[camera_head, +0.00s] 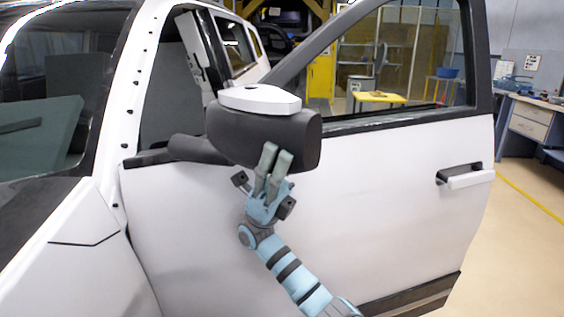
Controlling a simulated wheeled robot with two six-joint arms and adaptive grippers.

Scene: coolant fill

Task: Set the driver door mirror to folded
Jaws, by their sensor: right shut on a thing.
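The driver door mirror (232,133) has a dark grey housing with a white cap on top. It stands at the front lower corner of the door window, joined by a dark arm to the white driver door (390,200). From this side I cannot tell how far it is turned on its base. My right gripper (275,160), with grey-green fingers and a light blue body, reaches up from below. Its fingers are shut on the lower edge of the mirror housing, near the housing's right end. My left gripper is out of view.
The door stands swung out from the car body, with a handle (468,180) on its right. The white fender (70,240) is at the left. A workbench (530,120) stands at the far right. The floor right of the door is clear.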

